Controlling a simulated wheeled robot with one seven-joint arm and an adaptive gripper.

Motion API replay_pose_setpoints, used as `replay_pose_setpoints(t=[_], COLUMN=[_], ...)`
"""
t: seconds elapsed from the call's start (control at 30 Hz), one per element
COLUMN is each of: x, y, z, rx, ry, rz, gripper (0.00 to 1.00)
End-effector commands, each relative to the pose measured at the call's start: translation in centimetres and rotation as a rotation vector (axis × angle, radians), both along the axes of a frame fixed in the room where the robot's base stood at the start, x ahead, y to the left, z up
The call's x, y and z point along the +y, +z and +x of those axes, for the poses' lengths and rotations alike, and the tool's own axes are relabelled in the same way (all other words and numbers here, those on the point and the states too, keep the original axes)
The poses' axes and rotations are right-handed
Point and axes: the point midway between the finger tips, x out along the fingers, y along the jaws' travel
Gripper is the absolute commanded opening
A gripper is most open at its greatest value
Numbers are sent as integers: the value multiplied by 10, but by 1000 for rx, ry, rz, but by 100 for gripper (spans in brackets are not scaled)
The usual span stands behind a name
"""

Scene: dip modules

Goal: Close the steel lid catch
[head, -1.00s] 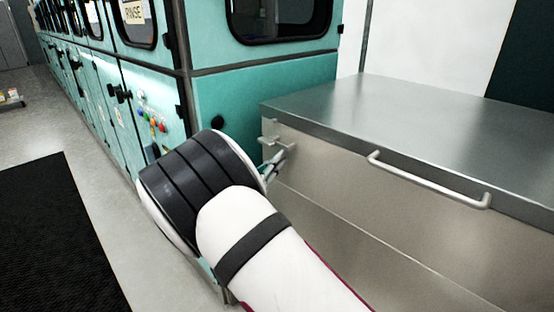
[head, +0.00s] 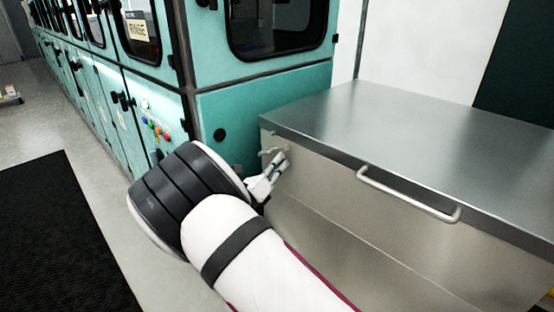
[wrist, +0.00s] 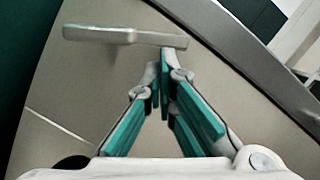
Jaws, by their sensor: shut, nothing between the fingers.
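The steel lid catch (head: 268,151) is on the front of the steel box, near its left corner, just below the lid (head: 400,120). In the wrist view the catch (wrist: 125,35) shows as a pale bar lying nearly level across the box front. My gripper (head: 281,160) is in front of the catch and partly covers it in the head view. In the wrist view my gripper (wrist: 165,62) has its fingertips together and empty, just below the bar's right end. I cannot tell whether they touch it.
A pale bar handle (head: 408,194) stands out from the box front to the right of the catch. The teal rinse machine (head: 265,110) stands close behind and left of the box. A black mat (head: 60,235) lies on open floor at the left.

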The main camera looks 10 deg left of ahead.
Motion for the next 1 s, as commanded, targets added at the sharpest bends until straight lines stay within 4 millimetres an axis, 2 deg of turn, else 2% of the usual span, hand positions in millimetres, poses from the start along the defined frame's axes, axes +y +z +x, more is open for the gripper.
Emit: replay_pose_setpoints(t=[0.03, 0.2, 0.8, 1.0], x=[0, 0, 10, 14], y=[7, 17, 44, 49], z=[-2, -2, 7, 10], rx=[28, 127, 458, 453], ry=[1, 1, 1, 1], rz=[-36, -164, -587, -580], gripper=[0, 0, 0, 0])
